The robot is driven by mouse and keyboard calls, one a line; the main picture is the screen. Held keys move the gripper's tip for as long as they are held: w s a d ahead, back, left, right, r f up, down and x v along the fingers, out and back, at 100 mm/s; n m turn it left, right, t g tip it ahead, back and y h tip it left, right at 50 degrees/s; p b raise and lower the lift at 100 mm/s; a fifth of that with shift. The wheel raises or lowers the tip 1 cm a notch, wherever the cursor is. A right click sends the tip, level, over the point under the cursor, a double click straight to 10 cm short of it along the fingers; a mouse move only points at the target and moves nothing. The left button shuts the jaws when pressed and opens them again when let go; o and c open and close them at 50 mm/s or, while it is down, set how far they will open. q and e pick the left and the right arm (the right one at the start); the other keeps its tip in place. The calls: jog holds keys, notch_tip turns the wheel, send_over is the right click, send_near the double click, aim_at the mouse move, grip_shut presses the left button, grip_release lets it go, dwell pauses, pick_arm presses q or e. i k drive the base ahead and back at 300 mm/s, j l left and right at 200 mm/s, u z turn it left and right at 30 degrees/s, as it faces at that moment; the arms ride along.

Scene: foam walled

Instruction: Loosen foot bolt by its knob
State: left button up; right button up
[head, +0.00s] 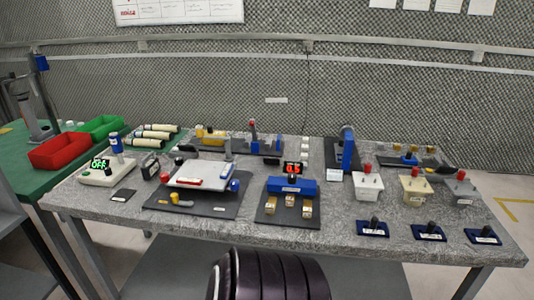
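No part labelled as a foot bolt can be made out, and I cannot tell which knob is its knob. A white plate fixture (203,174) stands on a dark mat (228,206) left of the table's middle. A round blue knob (235,186) sits at its right front corner, and a small dark red knob (164,177) at its left. A small yellow part (175,198) lies on the mat in front. Neither of my grippers is in view.
The grey speckled table (340,226) also carries a blue block with a red display (291,187), an upright blue fixture (346,150) and several switch boxes (367,186) on the right. A green table with a red bin (59,151) adjoins at left. A mesh wall closes the back.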

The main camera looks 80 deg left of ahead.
aim_at(292, 178)
jog(key=u, duration=2.5)
jog(key=i+l+u, duration=0.1)
jog(key=l, duration=0.3)
jog(key=i+l+u, duration=0.1)
jog(key=l, duration=0.3)
jog(key=i+l+u, duration=0.1)
jog(key=l, duration=0.3)
jog(key=i+l+u, duration=0.1)
jog(key=l, duration=0.35)
